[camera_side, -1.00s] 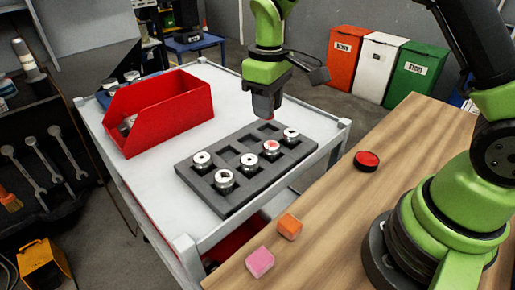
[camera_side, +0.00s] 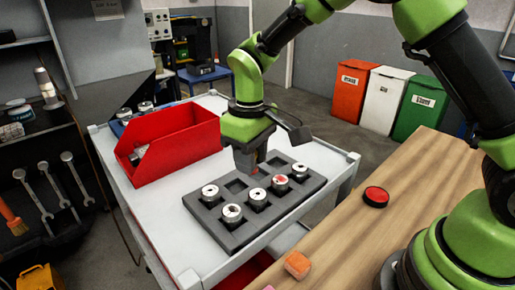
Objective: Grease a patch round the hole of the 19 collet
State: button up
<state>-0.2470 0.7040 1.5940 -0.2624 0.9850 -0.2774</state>
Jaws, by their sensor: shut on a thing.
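Several silvery collets stand in the pockets of a dark grey tray (camera_side: 222,237). They are a left one (camera_side: 210,191), a front one (camera_side: 232,212), a middle one (camera_side: 257,197), one with a red patch on top (camera_side: 280,183), and a right one (camera_side: 300,170). No size marks are legible, so I cannot tell which is the 19 collet. My gripper (camera_side: 249,167) points down over the tray's back row, behind the middle collet. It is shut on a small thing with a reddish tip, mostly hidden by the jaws. The tip looks apart from the collets.
A red open bin (camera_side: 180,150) stands on the white cart behind the tray's left. A wooden bench at the right bears a red-topped round button (camera_side: 376,196) and an orange block (camera_side: 297,264). A pink block is almost cut off below. The cart's left front is clear.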

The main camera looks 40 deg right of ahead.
aim_at(252, 198)
jog(key=shift+f, duration=2.7)
jog(key=shift+d+f, duration=0.25)
jog(key=shift+f, duration=0.5)
jog(key=shift+d+f, duration=0.15)
jog(key=shift+d, duration=1.7)
jog(key=a, duration=0.4)
jog(key=shift+a, duration=0.1)
jog(key=shift+r, duration=4.15)
jog(key=shift+f, duration=0.2)
